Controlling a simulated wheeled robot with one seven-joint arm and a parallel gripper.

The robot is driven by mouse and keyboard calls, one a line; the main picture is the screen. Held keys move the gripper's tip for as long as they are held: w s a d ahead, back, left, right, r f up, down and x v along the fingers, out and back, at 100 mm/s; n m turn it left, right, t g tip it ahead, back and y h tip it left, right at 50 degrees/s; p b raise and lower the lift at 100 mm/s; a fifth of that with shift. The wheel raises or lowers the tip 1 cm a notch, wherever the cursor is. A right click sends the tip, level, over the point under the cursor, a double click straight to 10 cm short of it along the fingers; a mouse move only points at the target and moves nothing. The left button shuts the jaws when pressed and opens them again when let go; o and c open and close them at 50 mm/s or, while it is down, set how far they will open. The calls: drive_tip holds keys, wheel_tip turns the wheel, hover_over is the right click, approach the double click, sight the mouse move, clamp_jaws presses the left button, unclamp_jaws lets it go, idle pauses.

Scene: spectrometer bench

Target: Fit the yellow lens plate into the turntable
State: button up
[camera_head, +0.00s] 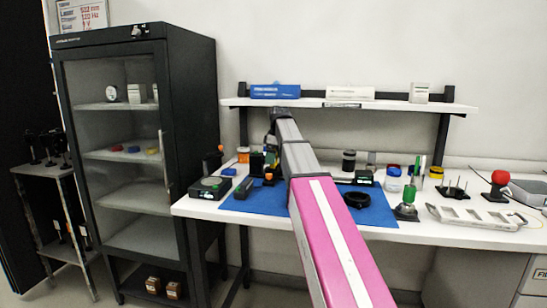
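A black box-like device with a round top (210,187) stands at the left of the bench and may be the turntable; I cannot be sure. My arm reaches over the bench, and its dark end bends down at the blue mat. My gripper (271,171) is small and partly hidden there, among dark parts; its fingers are unclear.
The cabinet (188,110) stands left of the white bench (190,208), its glass door apparently closed. The blue mat (378,215) carries a black ring (357,200). Jars, a green-handled tool (410,193) and a pale tray (480,217) fill the right side. A shelf (390,104) runs above.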

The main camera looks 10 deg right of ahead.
drive_tip(key=shift+r, duration=0.1)
wheel_tip(320, 180, up, 10)
drive_tip(key=d, duration=0.1)
drive_tip(key=shift+s+d+r, duration=0.25)
drive_tip(key=shift+s, duration=0.1)
drive_tip(key=shift+s, duration=0.1)
